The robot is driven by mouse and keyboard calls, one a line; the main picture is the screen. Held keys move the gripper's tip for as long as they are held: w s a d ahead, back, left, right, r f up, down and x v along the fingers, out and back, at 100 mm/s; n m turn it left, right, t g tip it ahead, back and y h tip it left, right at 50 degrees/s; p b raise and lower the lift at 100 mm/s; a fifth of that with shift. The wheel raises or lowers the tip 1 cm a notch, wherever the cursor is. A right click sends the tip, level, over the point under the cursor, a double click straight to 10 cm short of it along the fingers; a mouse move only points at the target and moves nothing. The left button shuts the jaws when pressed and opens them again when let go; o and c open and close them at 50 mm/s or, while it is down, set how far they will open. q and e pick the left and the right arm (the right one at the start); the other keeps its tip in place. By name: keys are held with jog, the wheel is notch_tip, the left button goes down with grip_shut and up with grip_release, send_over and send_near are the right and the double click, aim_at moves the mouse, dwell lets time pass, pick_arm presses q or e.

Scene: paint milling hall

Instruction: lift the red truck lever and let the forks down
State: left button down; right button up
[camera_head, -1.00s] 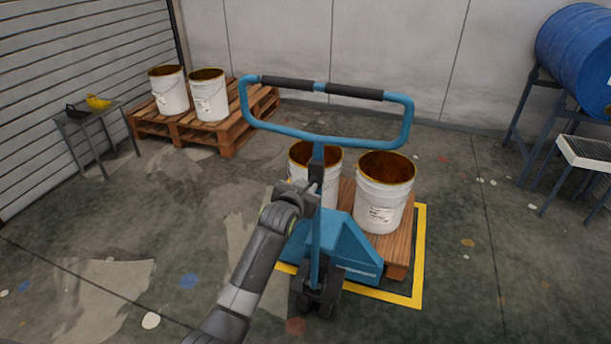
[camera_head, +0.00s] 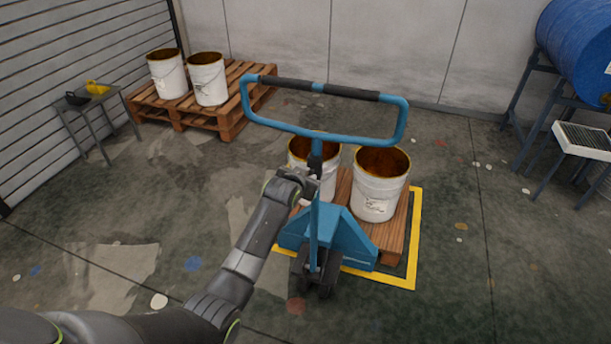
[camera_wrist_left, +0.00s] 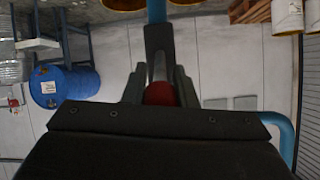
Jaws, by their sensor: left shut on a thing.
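The blue pallet truck (camera_head: 335,245) stands in the middle of the head view, its looped handle (camera_head: 335,140) upright and facing me. Its forks are hidden under a wooden pallet (camera_head: 391,236) that carries two white pails. My left gripper (camera_head: 313,184) is at the truck's upright shaft, below the loop. In the left wrist view, the red lever (camera_wrist_left: 160,94) sits between the fingers of my left gripper (camera_wrist_left: 160,82), which is shut on it. The lever is hidden in the head view. My right gripper is not in view.
A yellow floor outline (camera_head: 416,240) surrounds the loaded pallet. Another pallet (camera_head: 232,120) with two pails stands at the back left, near a small table (camera_head: 92,98). A blue drum (camera_head: 577,50) is on a rack at right. The floor on both sides is clear.

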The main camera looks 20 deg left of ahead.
pick_arm(q)
jog(key=shift+r, duration=0.15)
jog(key=c, duration=1.2)
grip_release()
jog(key=shift+w, duration=0.1)
jog(key=b+v, duration=0.1)
jog(key=v, duration=1.6)
jog(key=shift+s, duration=0.2)
